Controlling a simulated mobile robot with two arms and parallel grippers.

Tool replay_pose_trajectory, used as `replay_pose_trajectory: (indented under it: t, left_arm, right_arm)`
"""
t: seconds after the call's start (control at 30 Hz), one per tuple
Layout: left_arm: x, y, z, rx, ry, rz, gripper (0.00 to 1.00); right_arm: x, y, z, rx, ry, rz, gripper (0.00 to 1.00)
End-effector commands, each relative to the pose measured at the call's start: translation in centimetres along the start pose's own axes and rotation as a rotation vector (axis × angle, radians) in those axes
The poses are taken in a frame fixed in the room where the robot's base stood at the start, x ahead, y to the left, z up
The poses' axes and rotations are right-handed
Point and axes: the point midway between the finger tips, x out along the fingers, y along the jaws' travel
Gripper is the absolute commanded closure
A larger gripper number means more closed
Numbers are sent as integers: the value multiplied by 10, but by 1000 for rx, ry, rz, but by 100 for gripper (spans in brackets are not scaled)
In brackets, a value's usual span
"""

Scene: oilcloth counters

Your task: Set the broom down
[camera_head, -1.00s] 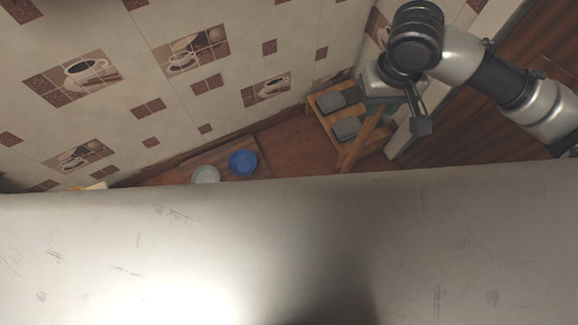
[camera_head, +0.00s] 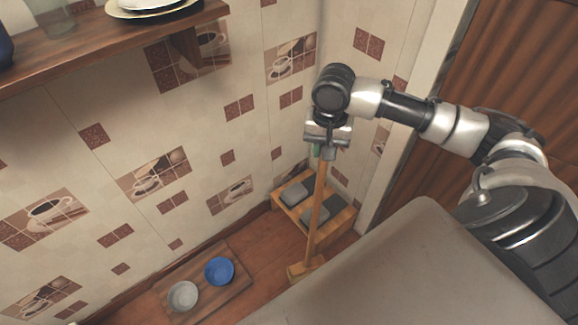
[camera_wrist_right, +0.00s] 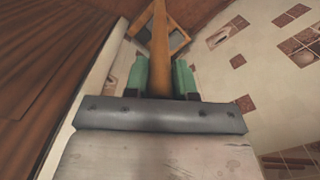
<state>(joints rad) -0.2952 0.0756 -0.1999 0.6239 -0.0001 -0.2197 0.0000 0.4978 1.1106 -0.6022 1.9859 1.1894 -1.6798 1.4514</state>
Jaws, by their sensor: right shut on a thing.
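The broom (camera_head: 316,210) has a long wooden handle and a wooden head (camera_head: 305,268) at its lower end. It stands nearly upright, leaning slightly, in the corner beside the tiled wall. My right gripper (camera_head: 319,150) is shut on the upper part of the handle. In the right wrist view the handle (camera_wrist_right: 159,50) runs between the green finger pads. The head is low by the floor, partly behind the pale surface's edge; I cannot tell whether it touches the floor. My left gripper is not in view.
A low wooden rack with grey pads (camera_head: 296,193) stands behind the broom. A grey bowl (camera_head: 183,296) and a blue bowl (camera_head: 219,270) sit on a floor board (camera_head: 240,289). A pale surface (camera_head: 400,270) fills the lower right. A shelf (camera_head: 90,55) is upper left.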

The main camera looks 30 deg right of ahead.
Motion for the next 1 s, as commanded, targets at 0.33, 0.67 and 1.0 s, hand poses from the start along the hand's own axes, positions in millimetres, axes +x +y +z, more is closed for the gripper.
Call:
replay_pose_trajectory:
  t: [0.33, 0.67, 1.0]
  left_arm:
    - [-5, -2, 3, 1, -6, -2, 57]
    - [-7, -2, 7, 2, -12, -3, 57]
    - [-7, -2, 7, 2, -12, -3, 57]
  right_arm:
    - [0, 1, -21, 94, 8, -5, 100]
    - [36, -56, -43, 92, 9, -4, 100]
    - [63, -95, -60, 90, 11, 0, 100]
